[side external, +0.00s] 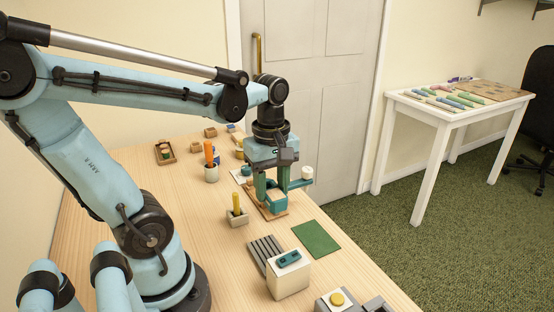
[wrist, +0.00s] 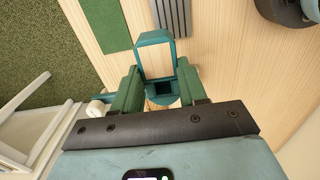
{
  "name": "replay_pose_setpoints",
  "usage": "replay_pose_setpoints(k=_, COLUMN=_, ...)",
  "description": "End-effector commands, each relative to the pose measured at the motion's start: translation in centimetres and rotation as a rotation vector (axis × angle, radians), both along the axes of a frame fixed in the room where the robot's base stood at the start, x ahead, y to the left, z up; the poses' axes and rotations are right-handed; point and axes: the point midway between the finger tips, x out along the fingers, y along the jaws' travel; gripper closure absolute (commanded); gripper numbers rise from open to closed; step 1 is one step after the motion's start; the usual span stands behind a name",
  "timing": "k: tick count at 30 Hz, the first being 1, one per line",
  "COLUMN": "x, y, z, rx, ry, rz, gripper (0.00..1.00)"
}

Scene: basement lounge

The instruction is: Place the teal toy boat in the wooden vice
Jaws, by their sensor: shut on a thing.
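My gripper (side external: 270,190) points down over the middle of the table, its green fingers shut on a teal thing that I take to be the toy boat (side external: 277,202). A flat tan wooden piece (side external: 281,214), perhaps part of the wooden vice, lies directly below the boat. My gripper hides most of it, and I cannot tell whether the boat touches it. A teal bar with a white knob (side external: 307,172) shows just right of the fingers.
A small holder with a yellow stick (side external: 237,217) stands close left. A green mat (side external: 316,238), grey ridged block (side external: 264,250) and white block with a teal piece on top (side external: 288,280) lie nearer the camera. A cup with an orange item (side external: 211,173) stands behind left.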

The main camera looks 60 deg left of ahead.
Motion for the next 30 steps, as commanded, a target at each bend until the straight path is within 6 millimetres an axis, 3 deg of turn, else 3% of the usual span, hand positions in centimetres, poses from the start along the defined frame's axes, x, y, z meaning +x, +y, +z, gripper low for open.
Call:
replay_pose_setpoints(k=6, x=3.1, y=6.3, z=0.4, rx=0.0, ry=0.0, rz=0.013, gripper=0.88)
replay_pose_setpoints(k=15, x=4.7, y=14.1, z=-0.5, rx=0.0, ry=-0.001, rz=0.013, gripper=0.88)
replay_pose_setpoints(k=23, x=4.9, y=16.5, z=-1.6, rx=-0.001, ry=-0.001, rz=0.009, gripper=0.88)
replay_pose_setpoints(k=30, x=4.9, y=16.5, z=-5.2, rx=0.0, ry=-0.001, rz=0.008, gripper=0.88)
